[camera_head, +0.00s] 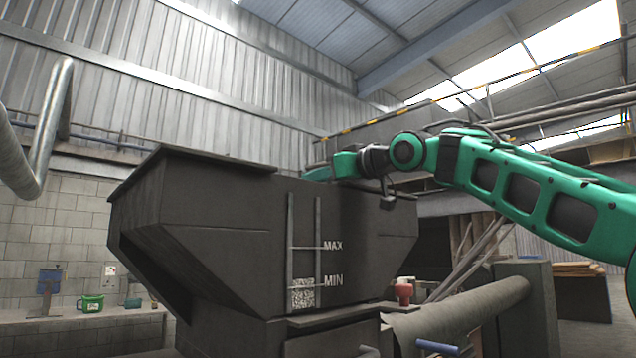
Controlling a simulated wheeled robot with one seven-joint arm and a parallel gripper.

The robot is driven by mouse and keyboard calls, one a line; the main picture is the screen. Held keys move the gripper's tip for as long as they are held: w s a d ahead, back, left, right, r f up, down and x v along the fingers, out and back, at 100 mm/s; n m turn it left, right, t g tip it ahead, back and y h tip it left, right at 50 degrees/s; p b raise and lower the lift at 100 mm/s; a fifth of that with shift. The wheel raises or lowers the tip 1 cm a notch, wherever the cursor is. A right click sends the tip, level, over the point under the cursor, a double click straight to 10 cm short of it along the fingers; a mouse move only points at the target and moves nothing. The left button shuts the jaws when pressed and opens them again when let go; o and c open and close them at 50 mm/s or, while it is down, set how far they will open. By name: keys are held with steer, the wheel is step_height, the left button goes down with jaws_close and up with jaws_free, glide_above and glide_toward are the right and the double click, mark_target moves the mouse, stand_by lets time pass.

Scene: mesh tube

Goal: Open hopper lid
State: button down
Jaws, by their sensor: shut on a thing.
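The hopper (225,220) is a large dark grey bin with sloping sides, MAX and MIN marks and two vertical strips on its front. Its lid (210,160) shows as a thin dark plate along the top left edge, seen from below; its upper face is hidden. My green arm reaches in from the right to the hopper's top right. My gripper (387,197), small and dark, is at the upper right rim, shut on what appears to be part of the lid. The exact grip is too small and dark to make out.
A green mug (90,303) stands on a ledge at left. A bent metal pipe (50,130) hangs at upper left. The space above the hopper looks clear.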

steer(key=w+d, duration=0.4)
steer(key=shift+r, duration=0.1)
stand_by(0.3)
steer(key=c, duration=1.7)
jaws_free()
steer(key=v, duration=1)
steer(key=shift+s+d, duration=0.15)
steer(key=shift+d, duration=0.1)
steer(key=shift+s, duration=0.1)
